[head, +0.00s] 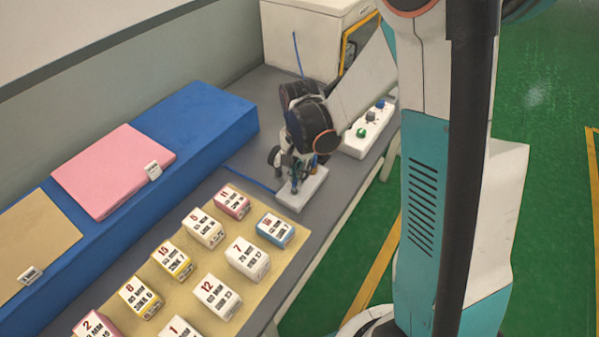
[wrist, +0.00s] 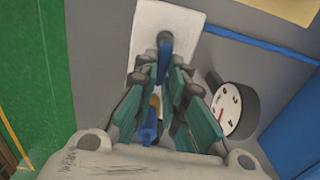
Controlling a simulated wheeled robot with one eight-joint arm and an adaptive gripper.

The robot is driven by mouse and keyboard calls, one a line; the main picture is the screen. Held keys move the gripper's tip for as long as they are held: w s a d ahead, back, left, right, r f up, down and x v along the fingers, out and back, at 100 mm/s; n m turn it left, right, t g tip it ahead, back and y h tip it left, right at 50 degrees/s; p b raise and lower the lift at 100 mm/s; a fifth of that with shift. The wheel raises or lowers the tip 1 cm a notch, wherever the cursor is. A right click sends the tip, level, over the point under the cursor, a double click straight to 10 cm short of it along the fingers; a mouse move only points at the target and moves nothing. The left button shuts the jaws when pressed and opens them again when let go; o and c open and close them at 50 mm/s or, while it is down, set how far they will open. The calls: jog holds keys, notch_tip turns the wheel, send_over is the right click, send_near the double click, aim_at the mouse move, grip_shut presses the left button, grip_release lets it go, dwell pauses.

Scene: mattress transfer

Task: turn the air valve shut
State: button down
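The air valve sits on a white base plate (head: 306,190) at the far end of the bench. The plate also shows in the wrist view (wrist: 188,22), with the valve's blue handle (wrist: 164,62) standing over it. My gripper (wrist: 163,68) is over the valve, with a finger on each side of the blue handle. The fingertips lie close to the handle, but I cannot tell whether they press on it. In the head view my gripper (head: 296,172) hides most of the valve. A round white-faced gauge (wrist: 228,108) is beside the valve, to the right in the wrist view.
A blue air hose (head: 250,178) runs left from the valve. Several numbered boxes (head: 248,259) stand on a tan mat nearer me. A blue block (head: 205,120) bears pink and tan slabs along the wall. A white control box (head: 358,145) with knobs lies right of my gripper.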

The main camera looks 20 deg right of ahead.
aim_at(286, 188)
dwell(0.4)
jog(key=n, duration=0.3)
jog(key=n+b, duration=0.1)
jog(key=shift+w+a, duration=0.35)
jog(key=shift+a, duration=0.05)
jog(key=n, duration=0.2)
jog(key=a+n, duration=0.1)
jog(key=n, duration=0.2)
jog(key=shift+w+b, duration=0.2)
jog(key=shift+b, duration=0.15)
jog(key=n, duration=0.2)
jog(key=a+n, duration=0.1)
jog(key=n, duration=0.1)
jog(key=shift+n, duration=0.3)
jog(key=shift+s+a+n+b, duration=0.15)
jog(key=shift+a+n+b, duration=0.1)
jog(key=shift+n, duration=0.85)
jog(key=shift+s+a+n+b, duration=0.15)
jog(key=shift+a+n, duration=0.1)
jog(key=shift+n, duration=0.85)
jog(key=c, duration=1.7)
grip_release()
jog(key=shift+o, duration=0.2)
